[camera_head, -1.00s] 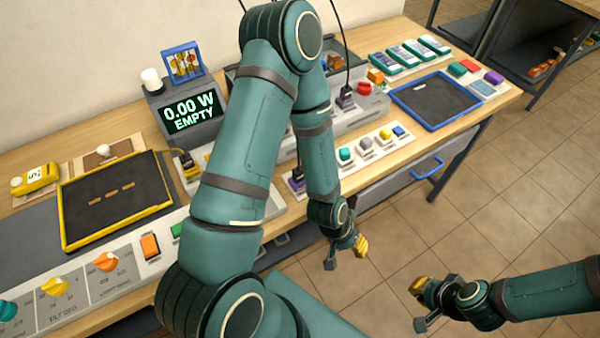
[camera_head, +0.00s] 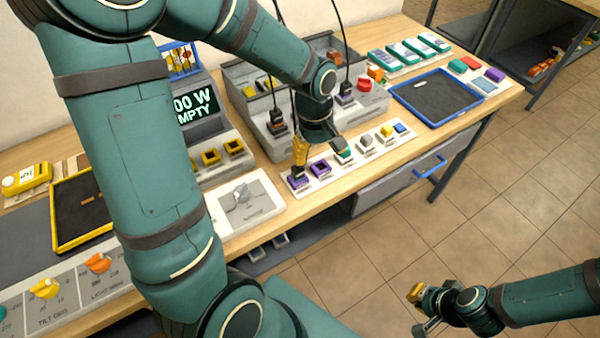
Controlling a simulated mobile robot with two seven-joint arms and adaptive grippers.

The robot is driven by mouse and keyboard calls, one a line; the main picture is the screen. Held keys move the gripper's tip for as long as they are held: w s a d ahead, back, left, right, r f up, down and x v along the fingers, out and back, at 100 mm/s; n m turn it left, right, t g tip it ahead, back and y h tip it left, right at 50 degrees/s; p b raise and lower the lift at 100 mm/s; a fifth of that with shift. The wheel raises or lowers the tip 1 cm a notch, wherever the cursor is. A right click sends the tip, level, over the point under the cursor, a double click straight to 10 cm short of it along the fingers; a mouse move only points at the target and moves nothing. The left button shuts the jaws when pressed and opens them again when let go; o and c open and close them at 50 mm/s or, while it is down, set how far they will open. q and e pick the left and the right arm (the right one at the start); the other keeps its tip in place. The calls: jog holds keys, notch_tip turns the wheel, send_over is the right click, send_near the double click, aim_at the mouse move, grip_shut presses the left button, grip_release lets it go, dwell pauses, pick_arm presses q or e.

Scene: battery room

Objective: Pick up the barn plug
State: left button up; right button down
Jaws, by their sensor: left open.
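I cannot read which plug is named barn. A dark plug with an orange-brown band (camera_head: 278,122) hangs on a black cable at the grey block, just left of my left gripper. Another dark plug with a purple band (camera_head: 345,95) is on a cable further right. My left gripper (camera_head: 321,164) is open over the front socket strip, its yellow finger at the left purple socket (camera_head: 299,182) and its dark finger near the teal piece (camera_head: 343,157). Nothing shows between the fingers. My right gripper (camera_head: 418,310) is open and empty over the floor at lower right.
A blue-rimmed tray (camera_head: 396,92) lies to the right. A yellow-rimmed tray (camera_head: 57,246) and the display (camera_head: 196,107) are partly hidden by my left arm. Hanging cables stand close to my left gripper.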

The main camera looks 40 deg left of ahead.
aim_at(298, 167)
pick_arm(q)
jog(key=s+a+r+n+y, duration=0.1)
jog(key=s+a+r+n, duration=0.1)
jog(key=a+r+n, duration=0.3)
jog(key=f, duration=0.3)
jog(key=f+m+b, duration=0.1)
jog(key=f, duration=0.1)
jog(key=f+m+b, duration=0.1)
jog(key=f, duration=0.2)
jog(key=shift+w+d+f, duration=0.1)
jog(key=shift+d+f, duration=0.15)
jog(key=shift+f, duration=0.1)
notch_tip(298, 167, down, 4)
jog(key=shift+w+f+b, duration=0.15)
jog(key=shift+f+b, duration=0.05)
jog(key=shift+b, duration=0.65)
grip_shut()
